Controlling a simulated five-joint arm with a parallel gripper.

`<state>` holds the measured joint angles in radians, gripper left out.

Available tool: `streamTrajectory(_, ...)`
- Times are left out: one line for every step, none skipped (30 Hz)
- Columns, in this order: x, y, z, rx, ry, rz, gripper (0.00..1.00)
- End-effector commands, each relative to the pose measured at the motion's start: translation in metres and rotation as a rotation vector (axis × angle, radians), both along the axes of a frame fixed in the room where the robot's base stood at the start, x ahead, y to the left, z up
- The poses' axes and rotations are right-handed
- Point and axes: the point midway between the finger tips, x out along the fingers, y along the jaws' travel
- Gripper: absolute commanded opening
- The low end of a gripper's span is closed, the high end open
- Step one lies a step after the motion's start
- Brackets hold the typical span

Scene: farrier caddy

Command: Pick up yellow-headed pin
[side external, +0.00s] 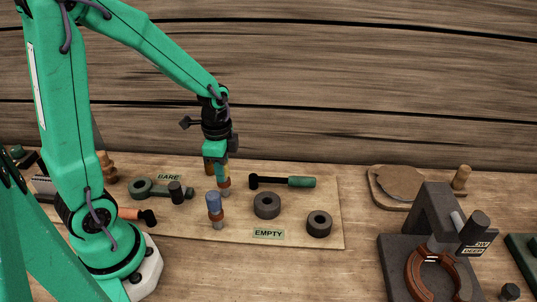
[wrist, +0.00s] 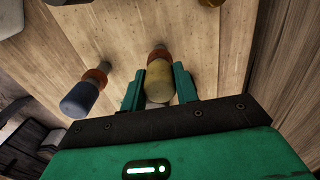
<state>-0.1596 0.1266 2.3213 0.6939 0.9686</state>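The yellow-headed pin (wrist: 159,80) stands between the two green fingers of my gripper (wrist: 159,86) in the wrist view, with an orange-brown band beyond its yellow head. The fingers lie close along both sides of the head; whether they press on it I cannot tell. In the side view my gripper (side external: 222,164) points down over the pin (side external: 225,175), and a finger partly covers the yellow head. The pin looks upright, its grey lower end at or just above the board.
A blue-headed pin (side external: 214,208) stands close by in front, left of my gripper in the wrist view (wrist: 80,98). Two dark rings (side external: 267,205) (side external: 319,224) and a green-handled hammer (side external: 283,182) lie to the right on the board (side external: 325,196). A dark stand (side external: 433,215) is farther right.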

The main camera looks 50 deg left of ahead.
Motion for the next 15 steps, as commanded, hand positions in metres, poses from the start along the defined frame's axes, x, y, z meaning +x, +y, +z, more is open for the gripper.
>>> streamTrajectory(0.0004,0.0001,0.0004,0.000,-0.001,0.000,0.28)
streamTrajectory(0.0003,0.0000,0.0004,0.000,-0.001,0.000,0.22)
streamTrajectory(0.0003,0.0000,0.0004,0.000,-0.001,0.000,0.14)
streamTrajectory(0.0004,0.0001,0.0004,0.000,-0.001,0.000,0.08)
streamTrajectory(0.0004,0.0001,0.0005,0.000,-0.001,0.000,0.02)
streamTrajectory(0.0004,0.0001,0.0005,0.000,-0.001,0.000,0.00)
streamTrajectory(0.0004,0.0001,0.0005,0.000,-0.001,0.000,0.00)
streamTrajectory(0.0004,0.0001,0.0005,0.000,-0.001,0.000,0.00)
streamTrajectory(0.0004,0.0001,0.0005,0.000,-0.001,0.000,0.00)
streamTrajectory(0.0004,0.0001,0.0005,0.000,-0.001,0.000,0.00)
streamTrajectory(0.0004,0.0001,0.0006,0.000,-0.001,0.000,0.00)
streamTrajectory(0.0004,0.0001,0.0008,0.000,-0.001,0.000,0.00)
streamTrajectory(0.0004,0.0001,0.0011,0.000,-0.001,0.000,0.00)
streamTrajectory(0.0004,0.0001,0.0014,0.000,-0.001,0.000,0.00)
streamTrajectory(0.0004,0.0001,0.0019,0.000,-0.001,0.000,0.00)
